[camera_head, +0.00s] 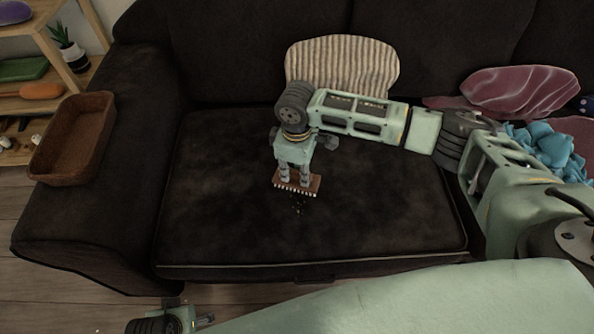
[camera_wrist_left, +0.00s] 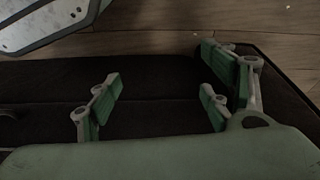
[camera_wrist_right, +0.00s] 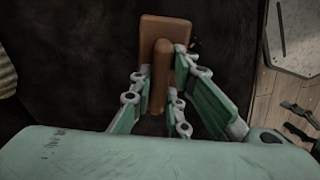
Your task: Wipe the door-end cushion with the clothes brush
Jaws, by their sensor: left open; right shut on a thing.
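My right gripper (camera_head: 294,178) is shut on the handle of the clothes brush (camera_head: 312,184), with the bristles facing down at the dark seat cushion (camera_head: 220,190). In the right wrist view the brush's brown back (camera_wrist_right: 174,30) and handle show between the fingers. I cannot tell whether the bristles touch the cushion. Small dark crumbs (camera_head: 299,209) lie on the cushion just in front of the brush.
A brown basket (camera_head: 72,140) sits on the left armrest. A striped pillow (camera_head: 342,64) leans on the backrest behind my right arm. A pink pillow (camera_head: 518,90) and a blue cloth (camera_head: 548,150) lie at the right. A shelf (camera_head: 60,40) stands at the far left.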

